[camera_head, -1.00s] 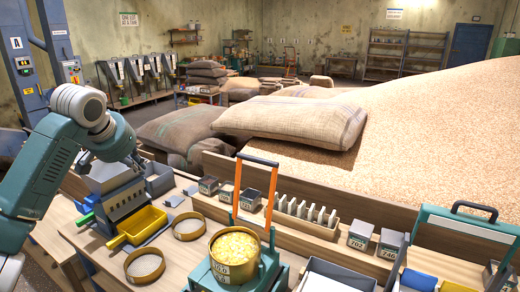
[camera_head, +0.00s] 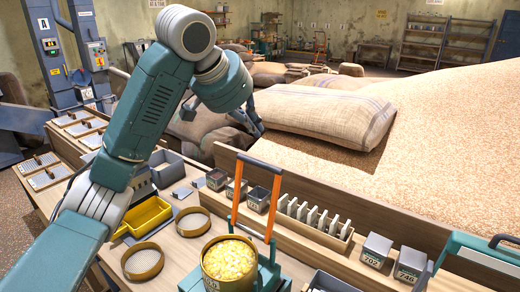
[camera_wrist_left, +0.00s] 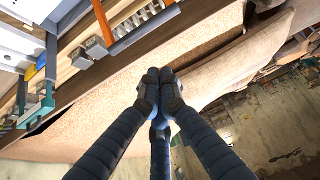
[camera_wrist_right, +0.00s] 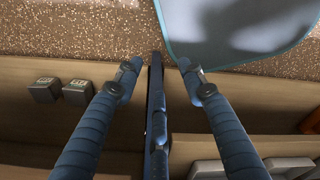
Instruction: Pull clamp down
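An orange, upright, U-shaped handle (camera_head: 235,200) stands on a teal stand (camera_head: 270,272) that carries a round tin of yellow grain (camera_head: 229,262). I cannot tell for sure whether this handle is the clamp. My left gripper (camera_head: 249,122) is above and beyond the bench, in front of the sacks, apart from the handle. In the left wrist view its fingertips (camera_wrist_left: 159,77) meet with nothing seen between them; the orange handle (camera_wrist_left: 101,22) shows at upper left. My right gripper (camera_wrist_right: 160,66) is outside the head view. Its fingers are spread and look empty.
Sieves (camera_head: 143,261), a yellow tray (camera_head: 145,216) and small numbered boxes (camera_head: 376,250) stand on the wooden bench. A white-slatted rack (camera_head: 313,218) is right of the handle. A teal frame with a black handle is at far right. Sacks (camera_head: 318,112) and a grain heap lie behind.

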